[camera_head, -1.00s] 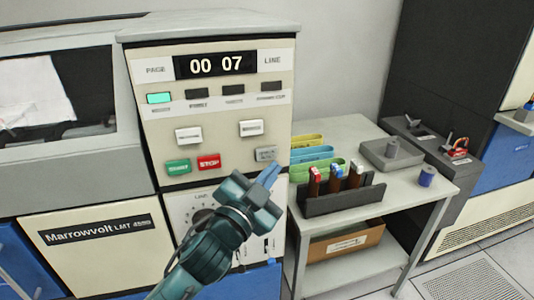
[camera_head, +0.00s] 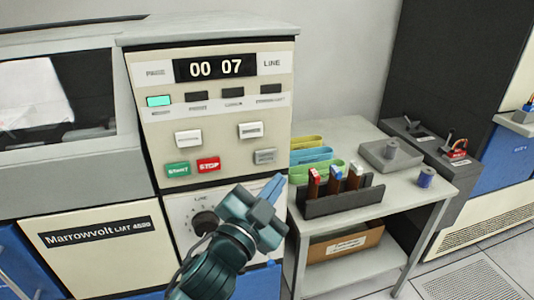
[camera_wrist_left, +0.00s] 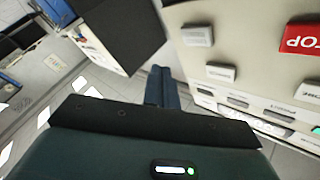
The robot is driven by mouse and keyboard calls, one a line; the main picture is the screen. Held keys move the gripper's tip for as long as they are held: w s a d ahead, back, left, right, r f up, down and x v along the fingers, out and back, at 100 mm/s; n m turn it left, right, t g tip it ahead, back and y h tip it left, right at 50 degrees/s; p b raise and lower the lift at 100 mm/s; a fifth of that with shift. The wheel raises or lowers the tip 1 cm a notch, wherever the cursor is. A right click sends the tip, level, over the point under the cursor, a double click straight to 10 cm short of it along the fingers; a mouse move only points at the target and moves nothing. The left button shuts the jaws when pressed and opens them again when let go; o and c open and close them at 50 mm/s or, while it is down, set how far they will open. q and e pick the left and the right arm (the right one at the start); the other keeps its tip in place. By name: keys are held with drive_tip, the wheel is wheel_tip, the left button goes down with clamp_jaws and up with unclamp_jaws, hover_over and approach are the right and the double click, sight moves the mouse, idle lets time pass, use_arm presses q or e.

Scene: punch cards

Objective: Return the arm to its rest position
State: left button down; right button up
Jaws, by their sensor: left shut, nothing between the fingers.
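My left gripper (camera_head: 272,188) is in front of the lower right part of the cream control panel (camera_head: 222,128), below the grey buttons. Its blue fingers are together with nothing between them, and they also show shut in the left wrist view (camera_wrist_left: 162,88). The panel has a green START button (camera_head: 178,169), a red STOP button (camera_head: 208,164) and a display (camera_head: 215,67) reading 00 07. A green lamp (camera_head: 158,101) is lit at the panel's left. My right gripper does not show in either view.
Floor shows at the lower right.

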use_arm(q)
drive_tip(key=s+a+f+n+g+y+p, duration=0.1)
drive_tip(key=s+a+f+n+g, duration=0.1)
drive_tip(key=s+f, duration=0.4)
drive_tip(key=s+a+f+n+g+y+p, duration=0.1)
drive_tip(key=s+a+f+n, duration=0.3)
drive_tip(key=f, duration=0.8)
drive_tip(key=s+a+f+n+g+y+p, duration=0.2)
drive_tip(key=s+a+f+n+g+y, duration=0.1)
drive_tip(key=s+a+f, duration=0.4)
drive_tip(key=shift+s+a+f+n+g, duration=0.4)
drive_tip(key=shift+s+f, duration=0.05)
drive_tip(key=shift+f, duration=0.45)
